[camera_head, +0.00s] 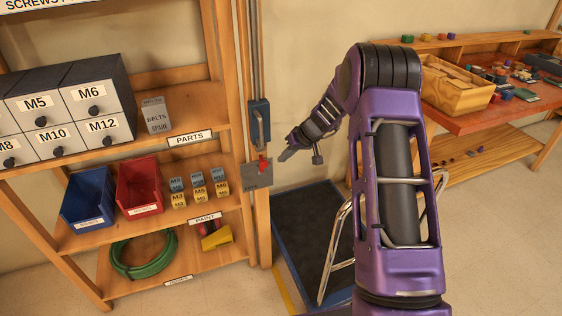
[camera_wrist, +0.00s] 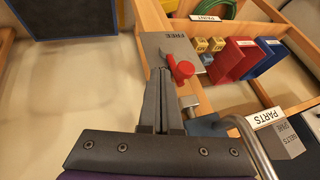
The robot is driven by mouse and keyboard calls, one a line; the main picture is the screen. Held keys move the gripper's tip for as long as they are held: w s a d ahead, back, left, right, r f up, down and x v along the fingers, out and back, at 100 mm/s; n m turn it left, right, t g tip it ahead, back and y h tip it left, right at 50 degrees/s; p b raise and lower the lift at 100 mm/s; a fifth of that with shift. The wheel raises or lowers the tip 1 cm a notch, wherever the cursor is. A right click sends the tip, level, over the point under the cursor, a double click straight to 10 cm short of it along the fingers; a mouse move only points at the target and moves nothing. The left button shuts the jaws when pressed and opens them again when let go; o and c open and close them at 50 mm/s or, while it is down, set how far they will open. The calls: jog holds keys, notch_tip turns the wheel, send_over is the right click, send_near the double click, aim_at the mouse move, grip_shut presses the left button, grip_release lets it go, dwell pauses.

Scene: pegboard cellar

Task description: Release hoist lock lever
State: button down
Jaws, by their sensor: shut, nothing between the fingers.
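The red lock lever (camera_head: 262,164) sits on a grey plate (camera_head: 257,177) fixed to the wooden post at the shelf's right end. In the wrist view the red lever (camera_wrist: 182,69) shows close up on the plate (camera_wrist: 153,45), which is marked FREE, with the lettering upside down. My gripper (camera_head: 284,156) is just right of the lever in the head view. In the wrist view my gripper (camera_wrist: 162,75) has its fingers together and empty, with tips beside the red lever. I cannot tell whether they touch it.
A blue hoist part (camera_head: 259,121) is above the plate on the post. A blue-edged platform with a dark mat (camera_head: 308,225) stands below. The shelf holds a blue bin (camera_head: 88,198), a red bin (camera_head: 139,185) and small labelled boxes. A workbench (camera_head: 483,121) stands at right.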

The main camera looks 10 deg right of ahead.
jog(key=a+v, duration=0.1)
jog(key=v, duration=0.7)
jog(key=shift+s+r, duration=0.15)
jog(key=shift+r, duration=0.25)
jog(key=shift+r+p, duration=0.1)
jog(key=shift+p, duration=0.55)
